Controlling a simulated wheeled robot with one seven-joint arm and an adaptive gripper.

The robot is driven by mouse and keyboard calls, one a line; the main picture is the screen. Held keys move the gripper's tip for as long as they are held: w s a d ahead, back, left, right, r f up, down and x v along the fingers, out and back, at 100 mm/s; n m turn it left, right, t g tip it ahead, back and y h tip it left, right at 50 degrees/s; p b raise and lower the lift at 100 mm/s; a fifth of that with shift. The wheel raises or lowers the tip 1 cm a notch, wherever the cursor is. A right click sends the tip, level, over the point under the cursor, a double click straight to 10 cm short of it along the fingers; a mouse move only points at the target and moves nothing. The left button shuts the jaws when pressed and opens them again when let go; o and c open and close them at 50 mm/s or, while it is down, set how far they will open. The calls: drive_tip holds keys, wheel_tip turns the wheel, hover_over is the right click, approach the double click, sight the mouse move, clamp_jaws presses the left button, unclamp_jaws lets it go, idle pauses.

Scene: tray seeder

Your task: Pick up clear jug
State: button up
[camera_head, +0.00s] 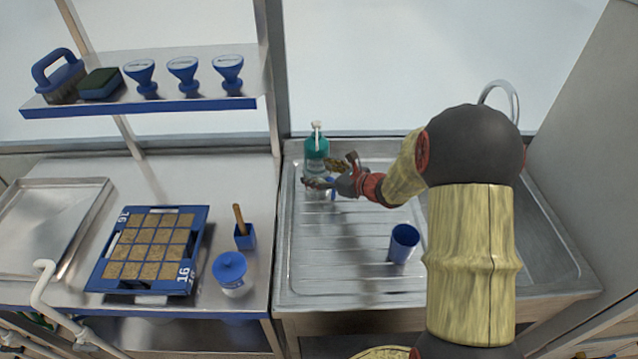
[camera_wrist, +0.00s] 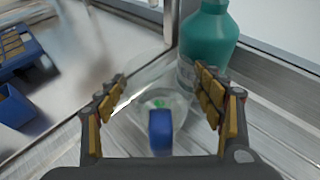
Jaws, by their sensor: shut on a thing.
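In the head view the jug (camera_head: 329,193) is mostly hidden by my gripper (camera_head: 333,173), at the back left of the steel drainboard. My gripper (camera_wrist: 161,85) is shut on the jug, one finger at each side. I cannot tell whether the jug's base touches the drainboard.
A teal bottle (camera_head: 316,153) stands close behind the jug. A blue cup (camera_head: 403,243) stands on the drainboard (camera_head: 330,270) nearer the front, with the sink basin (camera_head: 545,245) to the right. A seed tray (camera_head: 104,279) and a blue-lidded jar (camera_head: 230,269) stand on the left bench.

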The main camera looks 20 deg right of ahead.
drive_tip(key=c, duration=0.3)
drive_tip(key=shift+r, duration=0.15)
drive_tip(key=f+p+v, duration=0.1)
drive_tip(key=p+v, duration=0.1)
drive_tip(key=v, duration=0.7)
drive_tip(key=s+f+p+v, duration=0.1)
drive_tip(key=f+p+v, duration=0.1)
drive_tip(key=v, duration=0.6)
drive_tip(key=shift+s+d+p, duration=0.5)
drive_tip(key=shift+p, duration=0.1)
drive_tip(key=shift+f, duration=0.1)
idle(0.3)
idle(2.7)
